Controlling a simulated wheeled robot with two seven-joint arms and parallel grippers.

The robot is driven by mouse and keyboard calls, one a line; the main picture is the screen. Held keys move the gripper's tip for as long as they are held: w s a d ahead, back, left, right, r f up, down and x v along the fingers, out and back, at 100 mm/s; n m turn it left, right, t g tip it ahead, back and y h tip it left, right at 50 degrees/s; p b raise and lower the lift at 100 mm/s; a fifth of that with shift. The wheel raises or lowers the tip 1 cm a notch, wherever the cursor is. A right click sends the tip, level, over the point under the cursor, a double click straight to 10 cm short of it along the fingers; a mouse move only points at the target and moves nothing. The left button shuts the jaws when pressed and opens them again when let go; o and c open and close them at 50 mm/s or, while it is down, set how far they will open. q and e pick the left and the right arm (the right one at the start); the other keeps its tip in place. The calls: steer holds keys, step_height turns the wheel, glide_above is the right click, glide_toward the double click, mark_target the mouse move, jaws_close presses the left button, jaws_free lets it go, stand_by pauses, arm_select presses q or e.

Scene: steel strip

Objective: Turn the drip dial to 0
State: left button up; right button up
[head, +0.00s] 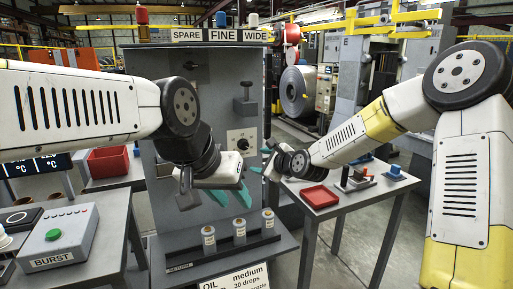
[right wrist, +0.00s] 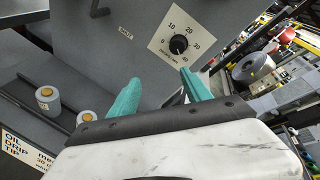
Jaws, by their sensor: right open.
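The drip dial is a black round knob on a pale square plate marked 0 to 40, on the grey cabinet's front. It shows in the right wrist view (right wrist: 179,44) and in the head view (head: 242,144). Its exact setting is too small to read. My right gripper (head: 268,161) is open and empty, right of the dial and apart from it. In the right wrist view its teal fingers (right wrist: 160,88) stand apart, below the dial in the picture. My left gripper (head: 232,197) hangs in front of the cabinet, below the dial, with its teal fingertips apart and nothing between them.
Several labelled bottles (head: 239,230) stand on the cabinet's lower ledge. A BURST box (head: 58,238) with a green button is on the left bench. A red tray (head: 319,196) is on the right table.

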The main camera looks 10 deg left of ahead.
mark_target(245, 145)
steer(key=w+a+m+t, duration=0.1)
steer(key=w+a+m, duration=0.1)
steer(key=w+m, duration=0.1)
steer(key=w+a+m+t, duration=0.1)
steer(key=w+a+m, duration=0.2)
steer(key=w+m, duration=0.1)
steer(key=w+a+m+t+y, duration=0.1)
steer(key=w+a+m, duration=0.2)
steer(key=w+m, duration=0.1)
steer(key=shift+w+t, duration=0.3)
steer(key=shift+t, duration=0.1)
jaws_close()
